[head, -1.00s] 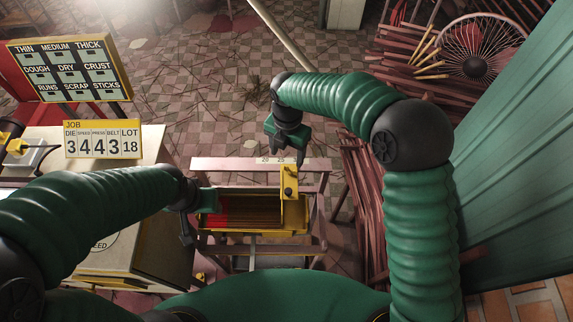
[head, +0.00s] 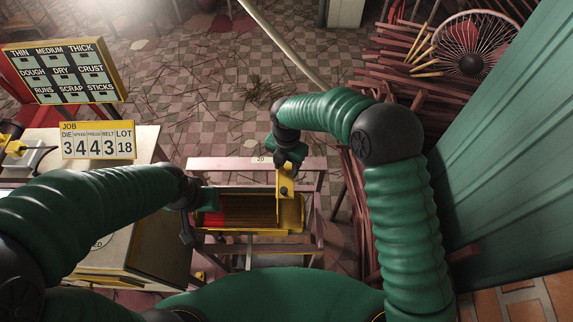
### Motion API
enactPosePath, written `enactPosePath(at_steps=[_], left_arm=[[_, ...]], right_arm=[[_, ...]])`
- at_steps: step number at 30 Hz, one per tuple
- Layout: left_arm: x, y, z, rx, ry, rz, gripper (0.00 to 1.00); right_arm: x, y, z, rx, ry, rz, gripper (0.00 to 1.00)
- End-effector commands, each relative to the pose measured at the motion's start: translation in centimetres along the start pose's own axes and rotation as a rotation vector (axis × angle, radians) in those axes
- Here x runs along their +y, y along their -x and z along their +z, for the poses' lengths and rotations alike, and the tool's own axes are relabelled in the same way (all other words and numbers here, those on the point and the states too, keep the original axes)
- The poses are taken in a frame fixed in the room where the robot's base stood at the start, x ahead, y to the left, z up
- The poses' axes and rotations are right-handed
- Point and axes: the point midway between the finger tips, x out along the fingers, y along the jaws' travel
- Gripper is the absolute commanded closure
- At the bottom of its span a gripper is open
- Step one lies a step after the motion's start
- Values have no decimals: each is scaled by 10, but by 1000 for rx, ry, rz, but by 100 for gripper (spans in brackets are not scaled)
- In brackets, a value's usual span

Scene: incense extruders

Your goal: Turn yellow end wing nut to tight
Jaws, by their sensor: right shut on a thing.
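The yellow end (head: 286,186) is an upright plate at the right of a trough on a pinkish frame. A dark round knob (head: 284,191) shows on its face. My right gripper (head: 285,166) is at the top of this plate, shut on the wing nut there. The gripper hides the wing nut, so its angle cannot be told. My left gripper (head: 192,214) is at the left end of the trough, beside its red part (head: 209,216). Its fingers are too dark and small to tell whether they are open.
The pinkish frame (head: 230,163) carries a scale showing 20 behind the trough. A pale cabinet with a job sign (head: 97,140) stands at the left. Bundled sticks (head: 355,210) and a green corrugated wall (head: 500,150) bound the right. The tiled floor behind is mostly open.

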Motion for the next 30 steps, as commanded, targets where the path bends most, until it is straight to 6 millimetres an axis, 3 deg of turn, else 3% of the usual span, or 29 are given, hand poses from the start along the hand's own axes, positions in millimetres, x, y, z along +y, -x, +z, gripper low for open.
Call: enactPosePath(at_steps=[1,4,30], left_arm=[[0,0,0,0,0,0,53],[0,0,0,0,0,0,53],[0,0,0,0,0,0,53]], right_arm=[[-1,0,2,-4,-2,-3,85],[0,0,2,-5,-2,-4,98],[2,1,2,-6,-11,0,98]])
